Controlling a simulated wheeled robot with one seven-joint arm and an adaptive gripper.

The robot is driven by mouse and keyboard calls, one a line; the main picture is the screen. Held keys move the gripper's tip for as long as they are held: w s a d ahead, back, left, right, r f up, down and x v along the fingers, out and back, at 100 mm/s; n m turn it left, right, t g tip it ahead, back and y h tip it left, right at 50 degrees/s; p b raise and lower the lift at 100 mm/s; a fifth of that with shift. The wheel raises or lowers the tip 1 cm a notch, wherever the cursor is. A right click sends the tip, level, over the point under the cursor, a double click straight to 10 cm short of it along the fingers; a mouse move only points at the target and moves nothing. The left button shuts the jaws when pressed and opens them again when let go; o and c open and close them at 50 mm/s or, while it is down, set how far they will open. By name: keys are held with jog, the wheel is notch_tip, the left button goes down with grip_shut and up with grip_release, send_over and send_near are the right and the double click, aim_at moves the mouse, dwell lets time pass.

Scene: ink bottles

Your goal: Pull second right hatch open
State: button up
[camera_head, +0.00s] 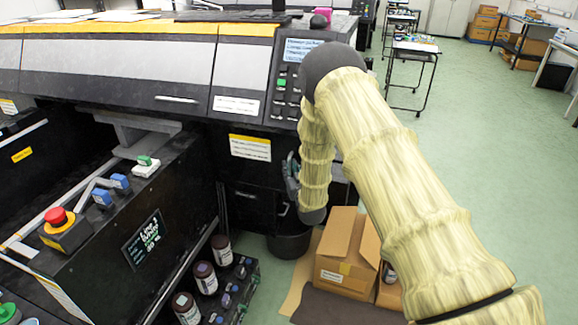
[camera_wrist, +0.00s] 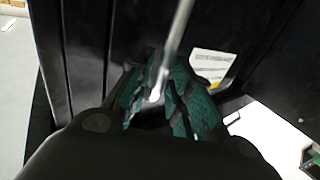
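The black lower front of the large printer (camera_head: 250,180) has dark hatch panels below its control console. My gripper (camera_head: 291,172) is at this front, just right of a yellow-and-white label (camera_head: 250,147), partly hidden by my arm. In the wrist view, a slim shiny metal handle bar (camera_wrist: 178,42) runs down between the teal-padded fingers of my gripper (camera_wrist: 160,80). The fingertips close in on both sides of the bar. Dark hatch panels (camera_wrist: 85,45) fill the area behind it. I cannot tell any gap between hatch and frame.
A cardboard box (camera_head: 345,255) stands on the floor below my arm, beside a black bin (camera_head: 288,243). Several ink bottles (camera_head: 205,278) stand at the lower left, by a black unit with a red button (camera_head: 56,217). The green floor (camera_head: 480,160) to the right is mostly clear.

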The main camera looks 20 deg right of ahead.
jog(key=shift+w, duration=0.9)
grip_shut()
jog(key=shift+s+a, duration=0.1)
